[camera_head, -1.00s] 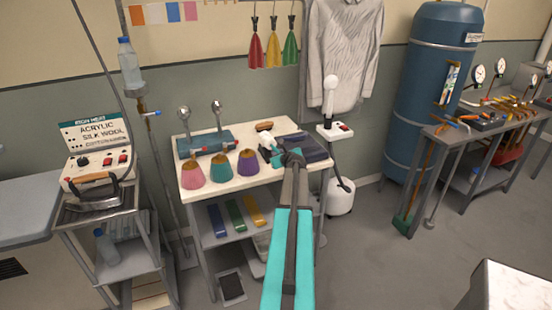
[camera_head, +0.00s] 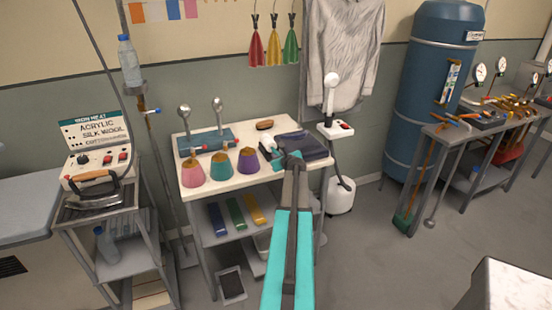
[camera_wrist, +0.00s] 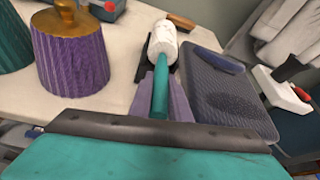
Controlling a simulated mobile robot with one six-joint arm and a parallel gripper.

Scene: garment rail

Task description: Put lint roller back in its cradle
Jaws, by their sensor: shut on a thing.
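The lint roller (camera_wrist: 160,45) has a white cylinder and a teal handle. In the wrist view my gripper (camera_wrist: 162,92) is shut on the teal handle, with the white end pointing away over the white tabletop. In the head view the white end of the roller (camera_head: 268,147) shows just left of my gripper (camera_head: 287,160), near the table's front right. A small dark piece (camera_wrist: 142,60) shows left of the roller's neck; I cannot tell whether it is the cradle. No cradle is clearly identifiable.
Pink, teal and purple cones (camera_head: 247,161) stand left of my gripper. A wooden-backed brush (camera_head: 265,124) lies behind. A teal-blue box (camera_head: 207,137) and two round-headed posts stand at back left.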

